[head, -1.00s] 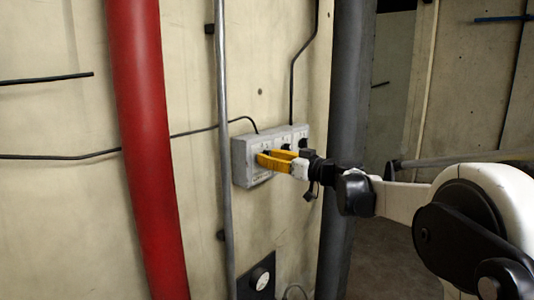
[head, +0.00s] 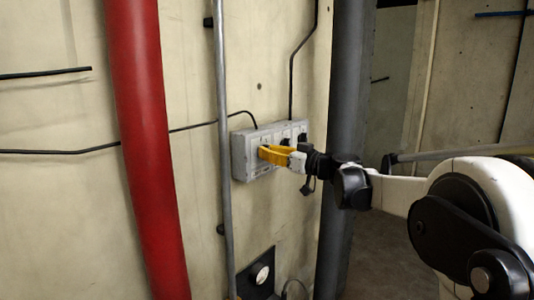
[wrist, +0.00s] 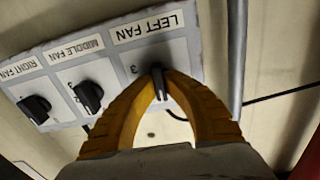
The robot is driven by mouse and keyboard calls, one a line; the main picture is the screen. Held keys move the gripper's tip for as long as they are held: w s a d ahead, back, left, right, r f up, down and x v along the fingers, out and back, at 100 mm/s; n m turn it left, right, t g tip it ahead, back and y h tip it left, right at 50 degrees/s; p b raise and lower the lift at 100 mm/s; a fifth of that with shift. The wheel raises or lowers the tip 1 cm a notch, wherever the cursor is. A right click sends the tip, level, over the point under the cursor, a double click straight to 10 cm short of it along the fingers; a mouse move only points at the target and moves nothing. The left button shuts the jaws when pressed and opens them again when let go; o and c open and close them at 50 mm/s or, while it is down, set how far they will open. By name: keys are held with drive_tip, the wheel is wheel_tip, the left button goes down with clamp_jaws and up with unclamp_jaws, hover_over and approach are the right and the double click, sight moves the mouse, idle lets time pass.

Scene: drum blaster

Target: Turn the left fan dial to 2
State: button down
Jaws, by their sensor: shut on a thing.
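The grey control box (head: 240,158) is on the wall in the head view. In the wrist view its LEFT FAN label (wrist: 148,27) is at the right, above the left fan dial (wrist: 159,83). This black dial's knob sits between the yellow fingertips of my gripper (wrist: 160,80), which are shut on it. In the head view my gripper (head: 266,152) reaches the box's left end and hides most of that dial. A 3 shows left of the knob in the wrist view. The other numbers are hidden, so I cannot tell the setting.
The middle fan dial (wrist: 90,96) and right fan dial (wrist: 34,108) are beside it, apart from my fingers. A grey pipe (head: 224,130) and a red pipe (head: 143,150) run left of the box. A thick dark pipe (head: 348,100) stands right of it.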

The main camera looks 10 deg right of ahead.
drive_tip(key=m+b, duration=0.2)
drive_tip(key=m, duration=0.1)
drive_tip(key=shift+f+m, duration=0.1)
drive_tip(key=shift+m, duration=0.2)
drive_tip(key=m+b, duration=0.2)
drive_tip(key=m, duration=0.1)
drive_tip(key=shift+w+d+m, duration=0.1)
drive_tip(key=shift+m, duration=0.3)
drive_tip(key=m+b, duration=0.1)
drive_tip(key=m, duration=0.3)
drive_tip(key=shift+b, duration=0.3)
drive_tip(key=shift+d+m+b, duration=0.1)
drive_tip(key=shift+m+b, duration=0.35)
drive_tip(key=shift+m, duration=1.35)
drive_tip(key=c, duration=1.5)
unclamp_jaws()
drive_tip(key=shift+w+f, duration=0.1)
drive_tip(key=shift+o, duration=0.2)
drive_tip(key=v, duration=1.2)
